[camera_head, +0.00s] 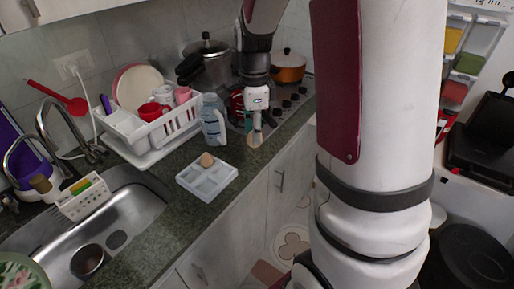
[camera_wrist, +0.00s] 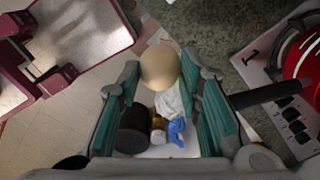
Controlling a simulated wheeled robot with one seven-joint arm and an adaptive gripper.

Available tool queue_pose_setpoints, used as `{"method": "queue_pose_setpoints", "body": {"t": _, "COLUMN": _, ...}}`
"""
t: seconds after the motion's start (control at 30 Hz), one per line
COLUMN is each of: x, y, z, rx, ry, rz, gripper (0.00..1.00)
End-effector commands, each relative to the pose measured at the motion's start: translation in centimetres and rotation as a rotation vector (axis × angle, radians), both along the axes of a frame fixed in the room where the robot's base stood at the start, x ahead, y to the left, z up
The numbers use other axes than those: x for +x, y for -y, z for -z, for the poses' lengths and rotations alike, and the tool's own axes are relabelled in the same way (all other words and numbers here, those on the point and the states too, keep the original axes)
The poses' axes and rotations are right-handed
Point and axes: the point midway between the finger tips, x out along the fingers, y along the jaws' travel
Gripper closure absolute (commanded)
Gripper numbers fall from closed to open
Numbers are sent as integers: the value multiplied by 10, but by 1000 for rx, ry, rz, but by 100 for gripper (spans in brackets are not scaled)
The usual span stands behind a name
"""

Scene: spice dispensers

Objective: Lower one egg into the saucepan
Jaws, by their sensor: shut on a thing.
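My gripper (camera_head: 254,126) points down near the counter's front edge, left of my column in the head view. It is shut on a tan egg (camera_wrist: 160,67), held between the fingertips in the wrist view; the egg also shows faintly below the fingers in the head view (camera_head: 257,139). Another brown egg (camera_head: 207,160) sits in the pale compartment tray (camera_head: 190,184) on the counter. A red pan (camera_wrist: 307,58), possibly the saucepan, stands on the hob at the right of the wrist view. It is partly cut off there and mostly hidden behind my gripper in the head view.
A clear bluish jug (camera_head: 212,120) stands just left of my gripper. A dish rack (camera_head: 160,142), a tall steel pot (camera_head: 208,65) and an orange pot (camera_head: 288,67) stand behind. The sink (camera_head: 130,215) is at left. Counter around the tray is clear.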

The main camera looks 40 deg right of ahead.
Motion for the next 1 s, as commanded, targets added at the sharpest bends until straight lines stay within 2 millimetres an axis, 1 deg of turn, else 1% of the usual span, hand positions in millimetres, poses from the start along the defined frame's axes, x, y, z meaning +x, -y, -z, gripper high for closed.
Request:
{"method": "queue_pose_setpoints", "body": {"t": 0.03, "x": 8, "y": 5, "z": -3, "rx": 0, "ry": 1, "rz": 0, "gripper": 95}}
{"method": "queue_pose_setpoints", "body": {"t": 0.23, "x": 37, "y": 22, "z": -19, "rx": -1, "ry": 2, "rz": 1, "gripper": 95}}
{"method": "queue_pose_setpoints", "body": {"t": 0.53, "x": 80, "y": 48, "z": -37, "rx": 0, "ry": 1, "rz": 0, "gripper": 95}}
{"method": "queue_pose_setpoints", "body": {"t": 0.87, "x": 129, "y": 78, "z": -52, "rx": -1, "ry": 2, "rz": 0, "gripper": 95}}
{"method": "queue_pose_setpoints", "body": {"t": 1.0, "x": 150, "y": 92, "z": -56, "rx": -1, "ry": 0, "rz": 1, "gripper": 95}}
